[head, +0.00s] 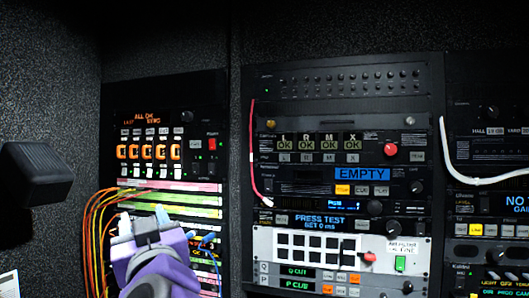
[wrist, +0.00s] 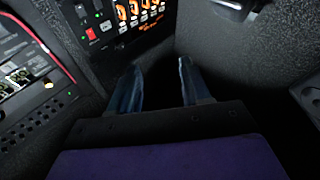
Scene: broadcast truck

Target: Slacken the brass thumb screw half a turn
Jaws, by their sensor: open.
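The brass thumb screw (head: 271,124) is a small round brass-coloured knob at the upper left of the panel with the lit L, R, M, X tiles in the head view. What looks like the same screw shows small and pale at left in the wrist view (wrist: 48,84). My gripper (head: 141,222) is at the lower left, in front of the left rack and well apart from the screw. Its two fingers stand apart with nothing between them in the wrist view (wrist: 157,82). How far the screw is turned cannot be told.
Orange and yellow cables (head: 92,215) loop out beside my gripper. A red cable (head: 252,150) hangs along the middle rack's left edge, close to the screw. A white cable (head: 480,181) crosses at right. A black box (head: 37,176) juts out at left.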

